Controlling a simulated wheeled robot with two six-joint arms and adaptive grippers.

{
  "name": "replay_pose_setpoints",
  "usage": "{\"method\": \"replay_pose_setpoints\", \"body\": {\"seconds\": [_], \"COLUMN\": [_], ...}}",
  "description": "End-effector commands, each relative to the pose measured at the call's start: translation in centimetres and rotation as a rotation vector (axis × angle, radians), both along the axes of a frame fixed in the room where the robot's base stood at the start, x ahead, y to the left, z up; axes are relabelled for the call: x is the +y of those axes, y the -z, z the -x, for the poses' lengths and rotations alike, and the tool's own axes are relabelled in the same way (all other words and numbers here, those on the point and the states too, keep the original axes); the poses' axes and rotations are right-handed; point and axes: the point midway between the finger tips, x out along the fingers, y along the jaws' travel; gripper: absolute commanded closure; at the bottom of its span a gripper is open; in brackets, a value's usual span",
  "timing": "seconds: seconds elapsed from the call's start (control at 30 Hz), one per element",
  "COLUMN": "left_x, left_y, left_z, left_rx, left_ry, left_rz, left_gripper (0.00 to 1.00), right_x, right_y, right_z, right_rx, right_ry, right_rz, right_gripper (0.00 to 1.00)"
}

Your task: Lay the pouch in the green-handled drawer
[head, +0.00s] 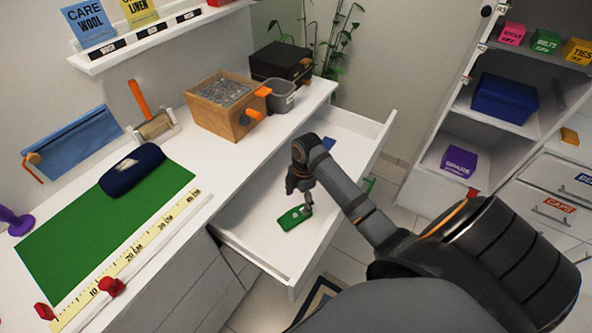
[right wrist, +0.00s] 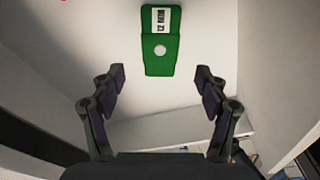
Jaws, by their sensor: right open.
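A flat green pouch (head: 294,217) with a white label and a round white button lies on the floor of the open white drawer (head: 262,238). It also shows in the right wrist view (right wrist: 162,50), ahead of and between my fingertips. A bit of green (head: 369,185) shows at the drawer's front, perhaps its handle. My right gripper (right wrist: 160,82) is open and empty, with a finger on either side and apart from the pouch. In the head view the right gripper (head: 301,196) is inside the drawer, just above the pouch. My left gripper is out of view.
A small blue item (head: 328,144) lies at the drawer's far end. The counter holds a green mat (head: 60,235), a navy bundle (head: 132,170), a wooden box (head: 228,118), a grey bin (head: 282,97) and a black box (head: 281,62). Shelves stand at right.

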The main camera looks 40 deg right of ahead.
Motion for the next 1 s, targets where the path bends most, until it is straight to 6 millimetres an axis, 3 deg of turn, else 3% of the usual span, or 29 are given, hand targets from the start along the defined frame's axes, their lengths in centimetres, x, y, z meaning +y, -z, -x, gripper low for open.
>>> {"method": "replay_pose_setpoints", "body": {"seconds": [0.1,0.23,0.83,0.93,1.0], "left_x": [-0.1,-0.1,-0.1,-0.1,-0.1], "left_y": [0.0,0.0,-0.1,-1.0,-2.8], "left_z": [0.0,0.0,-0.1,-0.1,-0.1], "left_rx": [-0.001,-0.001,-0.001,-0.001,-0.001], "left_ry": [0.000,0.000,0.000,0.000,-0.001], "left_rz": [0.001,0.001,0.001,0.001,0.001], "left_gripper": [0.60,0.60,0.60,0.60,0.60], "right_x": [-0.3,-0.5,-0.5,-0.5,-0.5], "right_y": [-2.5,-4.0,-4.6,-5.6,-7.3], "right_z": [-0.1,0.0,0.0,0.0,0.0], "right_rx": [-0.003,-0.001,0.000,0.000,0.000], "right_ry": [-0.001,0.000,0.000,0.000,0.000], "right_rz": [0.001,0.000,-0.001,-0.001,-0.001], "right_gripper": [0.26,0.26,0.26,0.26,0.26]}}
